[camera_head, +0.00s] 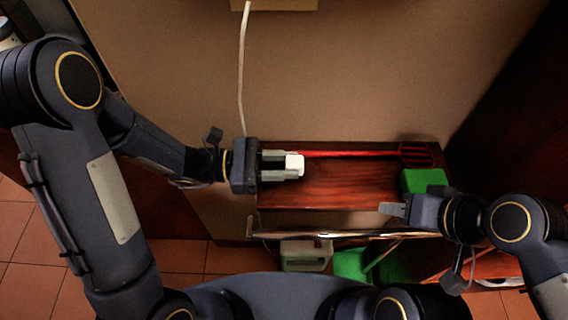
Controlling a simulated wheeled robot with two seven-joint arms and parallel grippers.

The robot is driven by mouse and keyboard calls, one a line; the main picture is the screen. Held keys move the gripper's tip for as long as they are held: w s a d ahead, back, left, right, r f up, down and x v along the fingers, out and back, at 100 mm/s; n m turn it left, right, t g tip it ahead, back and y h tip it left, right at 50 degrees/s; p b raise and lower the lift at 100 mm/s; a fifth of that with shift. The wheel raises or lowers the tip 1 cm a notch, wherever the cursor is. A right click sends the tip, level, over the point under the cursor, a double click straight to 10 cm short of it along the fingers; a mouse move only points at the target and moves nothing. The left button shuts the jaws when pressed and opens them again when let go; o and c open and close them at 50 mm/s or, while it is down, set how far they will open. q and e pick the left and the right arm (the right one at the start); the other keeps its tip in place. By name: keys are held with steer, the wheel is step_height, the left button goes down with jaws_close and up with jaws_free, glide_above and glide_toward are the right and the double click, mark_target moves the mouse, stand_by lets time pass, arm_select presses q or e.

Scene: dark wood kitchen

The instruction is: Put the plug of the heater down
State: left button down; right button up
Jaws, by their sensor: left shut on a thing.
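My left gripper (290,165) is shut on a small white plug (295,166), which sits between its fingertips. They show over the dark red-brown wooden top, and I cannot tell the height above it. A white cord (242,70) hangs from a pale box-like thing (275,4) at the top edge and passes behind the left gripper's wrist. Whether it joins the plug is hidden. I cannot tell whether the pale box is the heater. My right gripper (392,208) is over the right front part of the wooden top, seen edge-on, with nothing visible in its fingers.
The wooden top (340,185) is mostly bare in the middle. A red spatula (350,153) lies along its back edge. A green block (423,181) is at its right end. A metal rail (345,235) runs along the front, above green and pale items. A beige wall stands behind.

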arm_select(q)
steer(key=shift+f+b, duration=0.55)
steer(key=shift+f, duration=0.05)
arm_select(e)
steer(key=shift+f, duration=0.5)
arm_select(q)
steer(key=c, duration=1.1)
jaws_free()
steer(key=shift+o, duration=0.2)
steer(key=shift+r, duration=0.1)
arm_select(e)
steer(key=shift+r, duration=0.1)
